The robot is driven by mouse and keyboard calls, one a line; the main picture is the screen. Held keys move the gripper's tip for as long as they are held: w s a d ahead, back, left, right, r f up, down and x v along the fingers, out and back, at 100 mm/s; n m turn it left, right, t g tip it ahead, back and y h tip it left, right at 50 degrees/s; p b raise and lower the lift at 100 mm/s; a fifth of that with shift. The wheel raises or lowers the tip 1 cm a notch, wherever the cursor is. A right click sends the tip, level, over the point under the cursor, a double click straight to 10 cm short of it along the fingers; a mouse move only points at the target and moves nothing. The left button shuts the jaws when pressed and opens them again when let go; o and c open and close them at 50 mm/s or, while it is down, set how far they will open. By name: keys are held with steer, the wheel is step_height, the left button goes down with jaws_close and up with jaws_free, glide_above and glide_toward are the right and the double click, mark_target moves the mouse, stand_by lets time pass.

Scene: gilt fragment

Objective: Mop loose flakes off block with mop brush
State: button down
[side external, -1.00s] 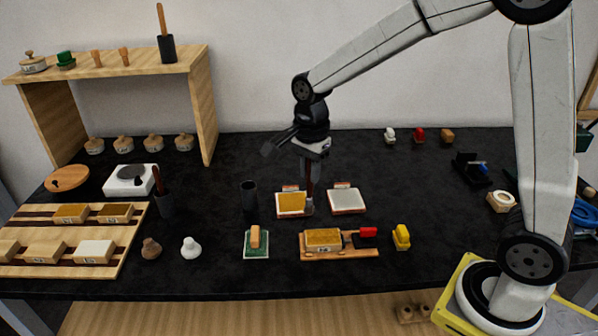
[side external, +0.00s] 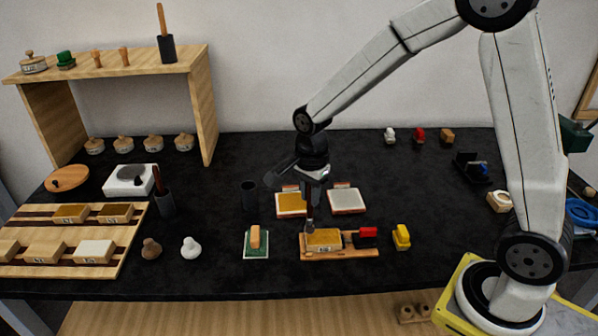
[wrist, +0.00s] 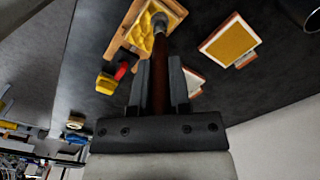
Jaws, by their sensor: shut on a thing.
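My gripper (side external: 312,189) is shut on the dark reddish handle of the mop brush (side external: 310,215), which hangs head down. In the wrist view the handle (wrist: 160,75) runs between the two fingers and ends in a grey ferrule with a pale tip. The gold-topped block (side external: 324,238) sits on a wooden holder (side external: 345,254) with a red part at its right. The brush head is at the block's back left edge; I cannot tell whether it touches. In the wrist view the block (wrist: 143,38) shows an uneven yellow top beside the brush head.
Behind the block lie a gold-topped pad (side external: 290,205) and a pale pad (side external: 346,200). A green-based tool (side external: 256,243) stands left of the holder and a yellow piece (side external: 401,237) right. A dark cup (side external: 249,195) stands behind left.

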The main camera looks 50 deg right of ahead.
steer(key=shift+f, duration=0.5)
steer(key=shift+s+d+f, duration=0.35)
steer(key=shift+f, duration=0.15)
steer(key=shift+s+d, duration=2.1)
steer(key=shift+w+a, duration=2.5)
steer(key=shift+w+d, duration=0.25)
steer(key=shift+d, duration=0.1)
steer(key=shift+s+d, duration=0.15)
steer(key=shift+d, duration=0.1)
steer(key=shift+s+d, duration=2.15)
steer(key=shift+s, duration=0.05)
steer(key=shift+w+a, duration=2.3)
steer(key=shift+w+a+r, duration=0.1)
steer(key=shift+w+r, duration=0.05)
steer(key=shift+r, duration=3.85)
